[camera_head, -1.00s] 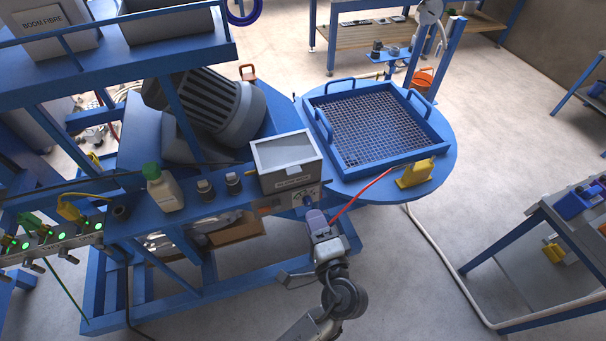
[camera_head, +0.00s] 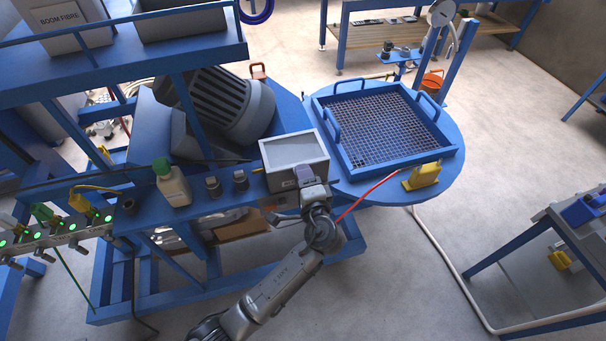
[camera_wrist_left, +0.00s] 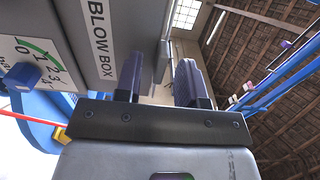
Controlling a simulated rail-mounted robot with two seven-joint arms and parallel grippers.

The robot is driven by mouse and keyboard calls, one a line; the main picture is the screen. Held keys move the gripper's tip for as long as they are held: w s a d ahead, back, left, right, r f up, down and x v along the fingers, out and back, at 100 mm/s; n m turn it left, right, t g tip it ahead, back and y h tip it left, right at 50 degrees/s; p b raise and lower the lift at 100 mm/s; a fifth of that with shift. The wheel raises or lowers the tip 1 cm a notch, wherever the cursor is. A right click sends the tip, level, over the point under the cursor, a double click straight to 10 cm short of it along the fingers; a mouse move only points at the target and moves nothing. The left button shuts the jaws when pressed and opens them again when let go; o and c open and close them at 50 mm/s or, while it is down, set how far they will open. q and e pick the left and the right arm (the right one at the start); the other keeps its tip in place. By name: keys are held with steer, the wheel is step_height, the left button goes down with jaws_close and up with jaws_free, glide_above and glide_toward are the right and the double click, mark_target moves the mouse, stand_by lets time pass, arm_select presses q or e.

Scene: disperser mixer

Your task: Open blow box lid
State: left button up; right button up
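The blow box (camera_head: 284,181) is a grey box with a pale, framed lid (camera_head: 293,150), standing at the right end of the blue bench. The lid lies shut on it. My left gripper (camera_head: 307,174) is at the front right of the box, close to the lid's front edge, and covers part of the front face. In the left wrist view the BLOW BOX label (camera_wrist_left: 101,38) shows beside the gripper (camera_wrist_left: 159,82). Its two dark fingers stand apart with nothing clearly between them. I cannot tell whether a finger touches the lid. My right gripper is not in view.
A numbered dial with a blue knob (camera_wrist_left: 22,77) is on the box front, left of the gripper. A green-capped bottle (camera_head: 173,186) stands left of the box.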

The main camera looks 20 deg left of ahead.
arm_select(q)
steer(key=shift+w+a, duration=0.15)
jaws_close()
stand_by(0.4)
